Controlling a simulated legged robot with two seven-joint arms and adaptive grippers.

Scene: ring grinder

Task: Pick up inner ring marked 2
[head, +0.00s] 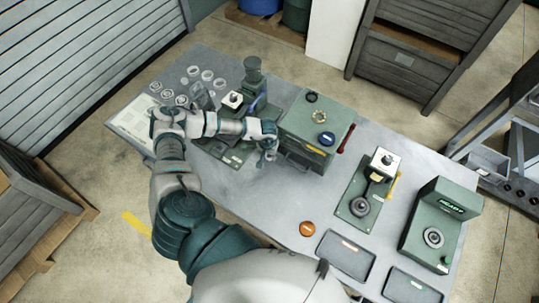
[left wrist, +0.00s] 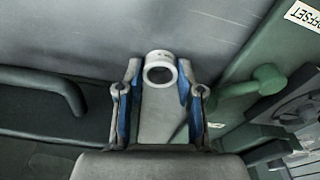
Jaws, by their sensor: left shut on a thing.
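My left gripper (head: 268,153) is over the middle of the grey table, just left of the green box. In the left wrist view my left gripper (left wrist: 157,92) has its blue-lined fingers shut on a pale metal ring (left wrist: 160,54), held at the fingertips with its opening visible. A small mark shows on the ring's upper rim, but I cannot read it. The ring is too small to make out in the head view. Several other pale rings (head: 207,75) lie at the table's back left. My right gripper is not in view.
A green box (head: 318,120) with drawers stands right of the gripper. Further right are a green fixture (head: 360,205) and a green gauge unit (head: 440,215). Dark trays (head: 345,256) and an orange disc (head: 307,229) lie near the front edge. The table's middle front is clear.

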